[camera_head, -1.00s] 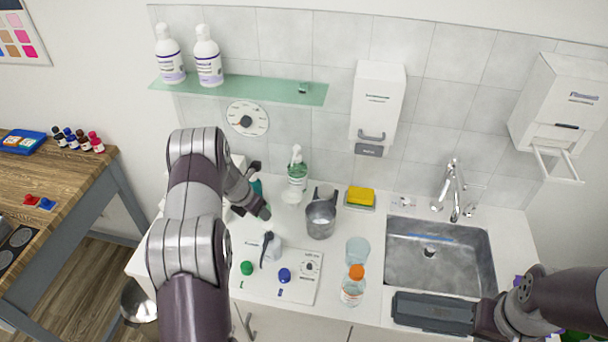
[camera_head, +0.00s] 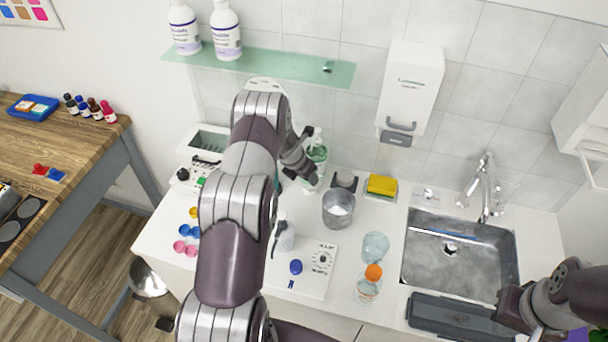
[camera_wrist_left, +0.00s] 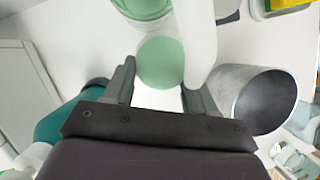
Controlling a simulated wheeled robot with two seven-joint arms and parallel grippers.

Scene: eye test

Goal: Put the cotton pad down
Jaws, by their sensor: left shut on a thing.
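In the left wrist view, a flat round green disc (camera_wrist_left: 160,62) sits between my left fingertips; I take it to be the cotton pad. My left gripper (camera_wrist_left: 160,84) is shut on it, above the white counter. In the head view my left gripper (camera_head: 305,172) is in front of the green spray bottle (camera_head: 318,152) and left of the metal cup (camera_head: 338,210); the pad is not discernible there. My right gripper (camera_head: 508,305) is low at the right, by the sink's front edge. Its fingers are not clear.
The cup (camera_wrist_left: 265,98) stands close right of my left gripper in the wrist view. A yellow sponge (camera_head: 381,185), a glass (camera_head: 375,247), an orange-capped bottle (camera_head: 367,290) and a sink (camera_head: 455,255) lie further right. A dark slab (camera_head: 450,315) adjoins my right gripper.

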